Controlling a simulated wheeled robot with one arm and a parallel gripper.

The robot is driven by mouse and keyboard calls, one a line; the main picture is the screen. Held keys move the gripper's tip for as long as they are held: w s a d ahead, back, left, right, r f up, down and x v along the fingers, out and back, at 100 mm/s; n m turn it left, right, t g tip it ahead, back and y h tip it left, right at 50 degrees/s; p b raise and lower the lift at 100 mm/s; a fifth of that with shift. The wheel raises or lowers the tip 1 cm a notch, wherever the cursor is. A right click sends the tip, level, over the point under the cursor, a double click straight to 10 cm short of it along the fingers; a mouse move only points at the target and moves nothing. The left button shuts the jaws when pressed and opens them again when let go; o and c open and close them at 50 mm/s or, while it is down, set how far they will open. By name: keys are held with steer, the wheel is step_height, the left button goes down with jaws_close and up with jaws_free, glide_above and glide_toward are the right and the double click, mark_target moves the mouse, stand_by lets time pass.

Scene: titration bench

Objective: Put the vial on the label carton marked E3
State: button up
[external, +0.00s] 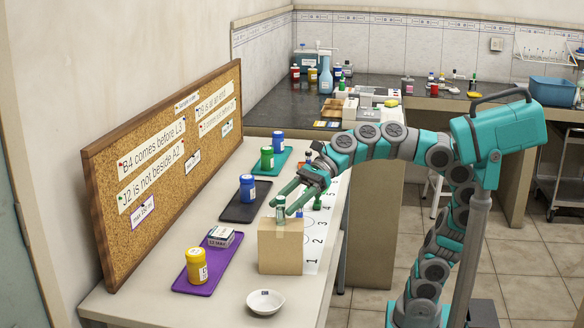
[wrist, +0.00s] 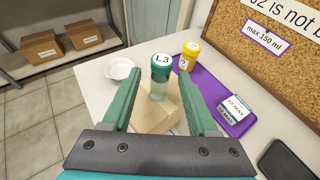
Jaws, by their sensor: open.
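A clear vial with a green cap marked L3 (wrist: 161,66) stands upright between my gripper's fingers in the wrist view. In the external view the vial (external: 281,206) appears to rest on top of a tan carton (external: 281,250). My gripper (external: 288,205) is open, with one finger on each side of the vial; the wrist view shows the open fingers (wrist: 160,95) with gaps beside it. The carton under it (wrist: 150,116) shows no readable mark, so I cannot tell whether it is E3.
A white dish (external: 265,302) stands near the carton. A purple tray (external: 193,285) holds a yellow-capped jar (external: 196,266) and label blocks (external: 221,237). A blue jar (external: 247,188) stands on a dark tray. Two cartons (wrist: 42,47) (wrist: 83,35) sit on a shelf.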

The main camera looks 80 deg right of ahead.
steer(key=v, duration=0.6)
steer(key=shift+s+d+r, duration=0.2)
steer(key=shift+d, duration=0.1)
